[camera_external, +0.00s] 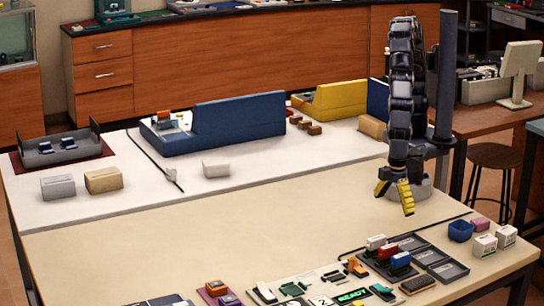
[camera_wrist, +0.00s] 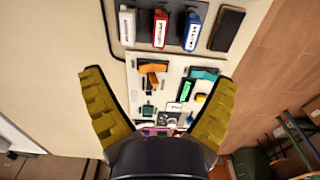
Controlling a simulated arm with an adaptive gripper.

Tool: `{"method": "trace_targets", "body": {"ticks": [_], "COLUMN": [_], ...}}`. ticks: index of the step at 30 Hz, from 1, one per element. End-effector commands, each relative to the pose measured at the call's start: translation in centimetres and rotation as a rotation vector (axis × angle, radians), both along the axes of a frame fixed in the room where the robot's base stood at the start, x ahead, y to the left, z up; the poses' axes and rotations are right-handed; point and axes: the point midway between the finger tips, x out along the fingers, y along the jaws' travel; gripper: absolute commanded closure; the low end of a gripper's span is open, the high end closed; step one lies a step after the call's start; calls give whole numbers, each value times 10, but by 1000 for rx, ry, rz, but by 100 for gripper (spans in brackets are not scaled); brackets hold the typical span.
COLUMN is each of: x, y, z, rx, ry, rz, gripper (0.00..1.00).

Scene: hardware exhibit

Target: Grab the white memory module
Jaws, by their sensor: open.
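The white memory module (camera_external: 375,241) stands in a row with a red one (camera_external: 388,250) and a blue one (camera_external: 400,259) on a dark tray at the front right of the table. In the wrist view the white module (camera_wrist: 127,26) is at the top left of the row, left of the red module (camera_wrist: 160,28) and the blue module (camera_wrist: 193,31). My gripper (camera_external: 395,200) hangs above the table, behind the row in the external view. Its yellow fingers are spread wide with nothing between them. In the wrist view the modules lie beyond the fingertips (camera_wrist: 160,77).
Dark trays (camera_external: 447,271) lie right of the modules. Small electronic parts crowd the table's front edge. A blue bin (camera_external: 461,231) and white boxes (camera_external: 485,245) stand at the right. A black cable runs beside the tray. The middle of the beige table (camera_external: 250,235) is clear.

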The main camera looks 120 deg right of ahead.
Motion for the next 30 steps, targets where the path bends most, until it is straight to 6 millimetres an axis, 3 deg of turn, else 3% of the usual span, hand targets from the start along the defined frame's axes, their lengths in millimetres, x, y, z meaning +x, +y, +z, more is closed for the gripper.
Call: {"method": "trace_targets", "body": {"ticks": [4, 7, 21, 25, 30], "x": [0, 1, 1, -1, -2], "y": [-1, -6, -45, -50, -52], "z": [-1, -4, -33, -37, -45], "rx": [-1, -3, -7, -4, -4], "ry": [0, 0, 1, 2, 6], "rz": [25, 139, 1319, 1497, 1573], "gripper": [12, 12, 12, 12, 12]}}
